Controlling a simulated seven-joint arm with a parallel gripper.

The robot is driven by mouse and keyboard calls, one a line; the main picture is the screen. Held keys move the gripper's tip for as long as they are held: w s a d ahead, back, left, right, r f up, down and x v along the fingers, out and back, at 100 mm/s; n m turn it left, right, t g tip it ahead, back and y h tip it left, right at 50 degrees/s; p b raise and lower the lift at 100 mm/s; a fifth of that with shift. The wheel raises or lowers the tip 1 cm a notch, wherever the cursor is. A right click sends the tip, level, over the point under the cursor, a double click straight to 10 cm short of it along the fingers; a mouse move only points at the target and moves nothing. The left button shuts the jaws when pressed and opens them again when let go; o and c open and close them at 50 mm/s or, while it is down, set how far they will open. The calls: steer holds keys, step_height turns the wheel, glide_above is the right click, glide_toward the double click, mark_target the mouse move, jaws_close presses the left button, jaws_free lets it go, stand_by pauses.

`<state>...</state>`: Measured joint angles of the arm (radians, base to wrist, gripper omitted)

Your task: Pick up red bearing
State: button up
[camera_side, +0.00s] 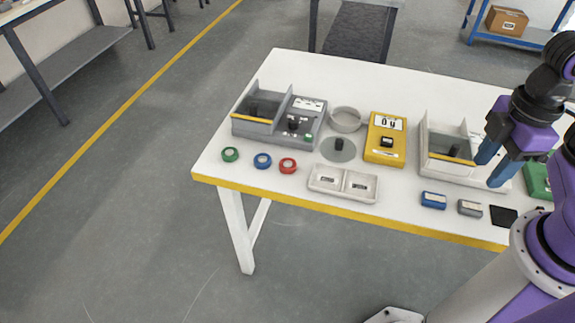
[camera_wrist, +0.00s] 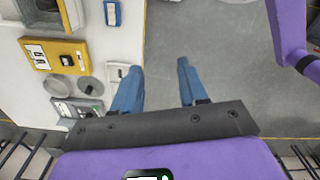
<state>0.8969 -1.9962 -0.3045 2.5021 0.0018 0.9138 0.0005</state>
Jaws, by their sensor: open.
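The red bearing (camera_side: 288,165) is a small ring lying flat on the white table near its front left edge, right of the blue bearing (camera_side: 262,161) and the green bearing (camera_side: 230,154). My gripper (camera_side: 487,170) is at the right side of the table in the side view, far from the red bearing, with its blue fingers apart and nothing between them. In the wrist view my gripper (camera_wrist: 160,78) points down past the table's front edge, with grey floor between the fingers. The red bearing cannot be made out in the wrist view.
A white two-part tray (camera_side: 343,194) sits right of the red bearing. Behind are a grey machine (camera_side: 307,121), a round dish (camera_side: 345,119), a yellow device (camera_side: 384,154) and a white bin (camera_side: 432,135). Blue (camera_side: 433,200) and grey (camera_side: 469,208) blocks lie near the front edge.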

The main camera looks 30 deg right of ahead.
steer(key=o, duration=0.3)
steer(key=n, duration=1.6)
glide_above(288, 164)
step_height(288, 164, down, 8)
step_height(288, 164, down, 17)
steer(key=shift+w+r, duration=0.1)
